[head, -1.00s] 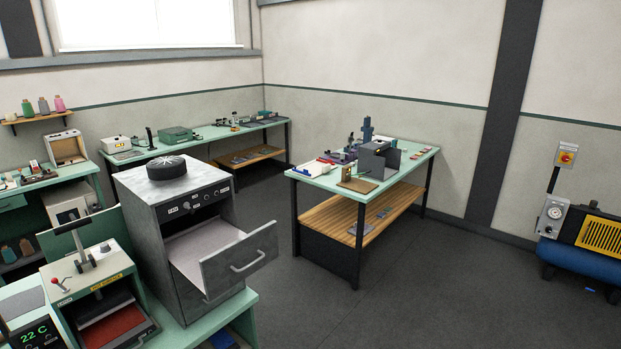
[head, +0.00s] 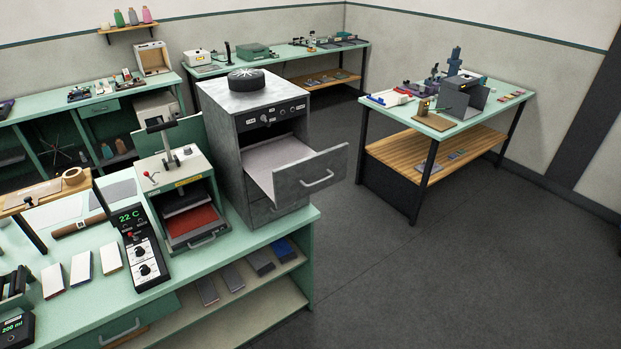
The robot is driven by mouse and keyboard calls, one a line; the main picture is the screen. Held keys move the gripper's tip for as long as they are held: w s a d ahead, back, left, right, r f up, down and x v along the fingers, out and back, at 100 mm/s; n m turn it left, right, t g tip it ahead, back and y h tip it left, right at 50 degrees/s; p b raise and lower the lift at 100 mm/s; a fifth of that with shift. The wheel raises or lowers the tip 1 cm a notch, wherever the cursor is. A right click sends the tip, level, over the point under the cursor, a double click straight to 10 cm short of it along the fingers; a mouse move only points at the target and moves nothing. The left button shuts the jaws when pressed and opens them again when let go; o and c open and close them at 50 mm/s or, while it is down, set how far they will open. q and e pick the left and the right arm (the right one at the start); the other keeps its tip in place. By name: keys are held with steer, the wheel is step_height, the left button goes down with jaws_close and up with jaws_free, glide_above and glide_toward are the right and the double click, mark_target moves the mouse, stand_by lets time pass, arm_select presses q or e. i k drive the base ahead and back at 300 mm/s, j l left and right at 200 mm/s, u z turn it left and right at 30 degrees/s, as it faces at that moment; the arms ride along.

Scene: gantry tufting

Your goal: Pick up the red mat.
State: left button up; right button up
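The red mat (head: 192,222) lies flat in the open lower tray of a small press (head: 176,174) on the green bench. A dark plate sits above and behind the mat, and the mat's back part is hidden under it. The press has a lever with a black handle on top and a metal pull handle at the front of the tray. Neither of my grippers is in the head view.
A grey cabinet (head: 262,148) with its drawer (head: 297,171) pulled out stands right of the press. A control box reading 22 C (head: 140,246) stands to its left. The green bench (head: 95,318) has a lower shelf. Dark floor (head: 390,270) is clear to the right.

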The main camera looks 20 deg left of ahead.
mark_target(52, 277)
steer(key=j+u, duration=0.1)
steer(key=u, duration=2.3)
